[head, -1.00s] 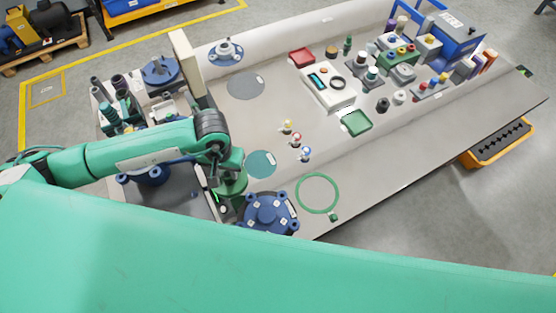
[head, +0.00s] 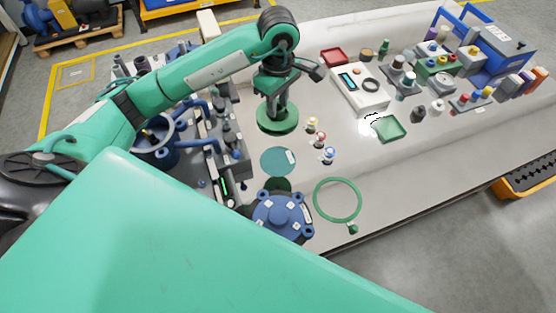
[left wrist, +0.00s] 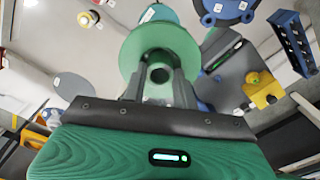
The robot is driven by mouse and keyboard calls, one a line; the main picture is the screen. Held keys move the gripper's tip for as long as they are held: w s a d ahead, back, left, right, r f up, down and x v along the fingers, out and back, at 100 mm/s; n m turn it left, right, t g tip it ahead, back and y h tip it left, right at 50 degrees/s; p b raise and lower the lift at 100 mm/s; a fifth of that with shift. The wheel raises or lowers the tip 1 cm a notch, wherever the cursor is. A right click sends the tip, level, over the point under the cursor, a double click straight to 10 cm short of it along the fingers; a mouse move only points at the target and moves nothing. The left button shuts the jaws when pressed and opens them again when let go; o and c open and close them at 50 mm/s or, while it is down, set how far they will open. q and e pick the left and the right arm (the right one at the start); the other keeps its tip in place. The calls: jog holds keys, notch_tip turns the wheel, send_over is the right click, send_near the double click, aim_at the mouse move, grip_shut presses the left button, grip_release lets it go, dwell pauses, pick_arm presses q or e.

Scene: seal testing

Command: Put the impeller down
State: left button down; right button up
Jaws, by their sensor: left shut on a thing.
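The impeller (head: 277,120) is a green disc with a raised hub, held level below my left gripper (head: 276,105). The gripper is shut on the hub. In the head view it shows over the grey table, just behind a flat teal disc (head: 276,160). How high it hangs above the table is hard to tell. The left wrist view also shows the impeller (left wrist: 160,42) in front of the jaws, with the dark bore of its hub facing the camera. My right gripper is not in view.
A blue flanged cover (head: 281,215) and a green ring (head: 337,200) lie in front. Several small knobbed pieces (head: 320,138) stand to the right of the teal disc. A white instrument (head: 360,93) and a green tray (head: 390,127) stand farther right. Blue pump parts (head: 155,135) crowd the left.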

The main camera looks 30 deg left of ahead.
pick_arm(q)
notch_tip(320, 180, down, 19)
jog(key=p, duration=0.4)
jog(key=shift+s+r, duration=0.1)
jog(key=shift+f, duration=0.3)
jog(key=shift+f, duration=0.1)
jog(key=c, duration=1.5)
grip_release()
jog(key=shift+f, duration=0.15)
jog(key=o, duration=0.4)
